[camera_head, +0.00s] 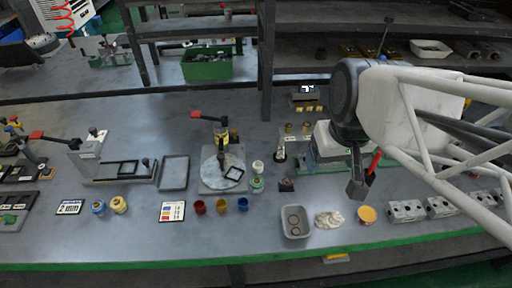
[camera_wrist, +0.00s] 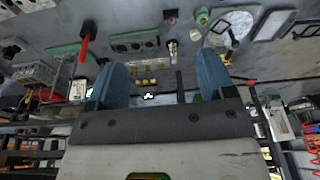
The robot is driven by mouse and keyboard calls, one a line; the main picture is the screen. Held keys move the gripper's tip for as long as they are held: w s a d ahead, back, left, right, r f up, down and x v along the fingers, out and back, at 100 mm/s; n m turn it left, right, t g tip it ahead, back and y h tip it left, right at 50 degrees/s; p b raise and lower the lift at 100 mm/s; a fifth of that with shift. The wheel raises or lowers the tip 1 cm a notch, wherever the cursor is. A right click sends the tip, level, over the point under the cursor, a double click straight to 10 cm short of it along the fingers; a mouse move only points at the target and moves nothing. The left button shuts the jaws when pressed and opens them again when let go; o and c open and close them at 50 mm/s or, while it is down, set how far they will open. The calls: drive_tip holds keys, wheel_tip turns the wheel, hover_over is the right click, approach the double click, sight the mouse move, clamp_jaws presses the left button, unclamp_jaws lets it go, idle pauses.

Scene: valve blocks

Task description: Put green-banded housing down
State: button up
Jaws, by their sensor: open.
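The green-banded housing (camera_head: 257,185) is a small pale cylinder with a green band. It stands on the grey bench, right of the round plate fixture and just in front of a white cup-like part (camera_head: 258,167). A small green part near the top of the wrist view (camera_wrist: 203,17) looks like the same housing. My gripper (camera_head: 357,190) is in the air over the right part of the bench, well right of the housing. In the wrist view its two blue fingers (camera_wrist: 163,66) are spread, with nothing between them.
A fixture with a round plate (camera_head: 215,177) and red-handled clamp stands left of the housing. Red, brown and blue cups (camera_head: 221,206) are in front. A grey tray (camera_head: 295,221) with rings, a pale cloth-like heap (camera_head: 328,220) and metal blocks (camera_head: 406,211) lie toward the right front.

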drive_tip(key=w+a+f+n+g+y, duration=0.2)
drive_tip(key=w+a+f+n+y, duration=0.3)
drive_tip(key=w+f+n, duration=0.5)
drive_tip(key=n+t+y, duration=0.1)
drive_tip(key=n+y, duration=0.2)
drive_tip(key=n, duration=0.2)
approach(260, 180)
drive_tip(key=shift+s+a+f, duration=0.2)
drive_tip(key=shift+a+f, duration=0.7)
drive_tip(key=shift+f, duration=0.1)
drive_tip(key=shift+x, duration=1.25)
drive_tip(key=shift+a, duration=0.15)
drive_tip(key=shift+x, duration=2.45)
drive_tip(key=shift+w+a, duration=0.1)
drive_tip(key=shift+w, duration=0.1)
drive_tip(key=shift+c, duration=0.4)
